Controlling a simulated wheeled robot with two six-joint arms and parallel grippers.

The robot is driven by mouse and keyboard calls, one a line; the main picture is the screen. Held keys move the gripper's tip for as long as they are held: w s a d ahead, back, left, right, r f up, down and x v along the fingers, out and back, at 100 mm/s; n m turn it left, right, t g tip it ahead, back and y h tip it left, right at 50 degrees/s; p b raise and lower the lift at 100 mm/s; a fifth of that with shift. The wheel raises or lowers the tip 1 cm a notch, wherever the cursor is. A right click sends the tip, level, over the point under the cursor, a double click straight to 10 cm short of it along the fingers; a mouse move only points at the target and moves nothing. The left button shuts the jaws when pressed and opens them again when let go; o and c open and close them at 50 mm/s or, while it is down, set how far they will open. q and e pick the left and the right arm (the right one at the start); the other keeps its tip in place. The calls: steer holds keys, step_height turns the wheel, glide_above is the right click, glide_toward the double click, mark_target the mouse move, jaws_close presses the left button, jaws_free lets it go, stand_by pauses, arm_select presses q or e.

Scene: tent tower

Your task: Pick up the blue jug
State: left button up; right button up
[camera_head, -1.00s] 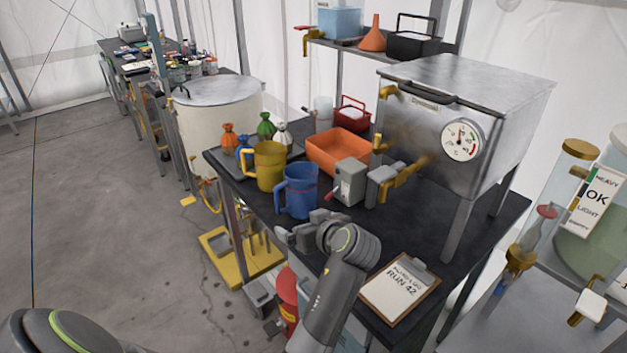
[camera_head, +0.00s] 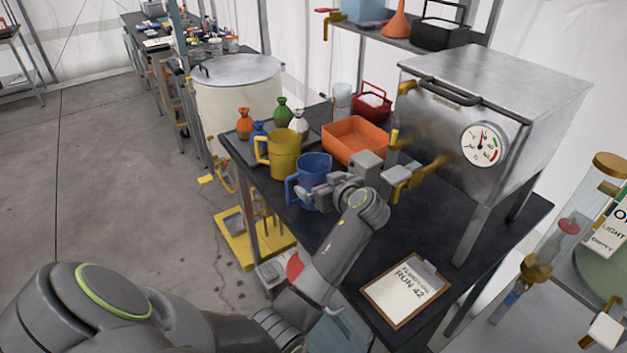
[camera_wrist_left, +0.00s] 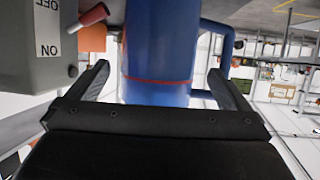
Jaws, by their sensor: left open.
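The blue jug (camera_head: 313,170) stands upright on the dark table, with its handle on the left side in the head view. My left gripper (camera_head: 318,194) is at the jug's near right side and hides part of its lower body. In the left wrist view the jug (camera_wrist_left: 158,60) fills the middle, with its handle to the right. The open fingers of my left gripper (camera_wrist_left: 160,88) are on either side of the jug's body, with a gap showing at each finger. My right gripper is not seen in the head view.
A yellow jug (camera_head: 284,155) stands just behind the blue one. A grey switch box (camera_head: 367,170) is close on the right, also in the left wrist view (camera_wrist_left: 45,45). An orange tray (camera_head: 355,140), a metal tank (camera_head: 480,120) and a clipboard (camera_head: 405,290) are on the table.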

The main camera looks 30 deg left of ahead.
arm_select(q)
steer(key=p+x, duration=0.1)
steer(key=x, duration=0.2)
steer(key=shift+w+a, duration=0.15)
steer(key=shift+a, duration=0.15)
steer(key=shift+w+a+f, duration=0.1)
steer(key=shift+a+f, duration=0.05)
steer(key=shift+a, duration=0.1)
steer(key=shift+w+a+f, duration=0.1)
steer(key=c, duration=1)
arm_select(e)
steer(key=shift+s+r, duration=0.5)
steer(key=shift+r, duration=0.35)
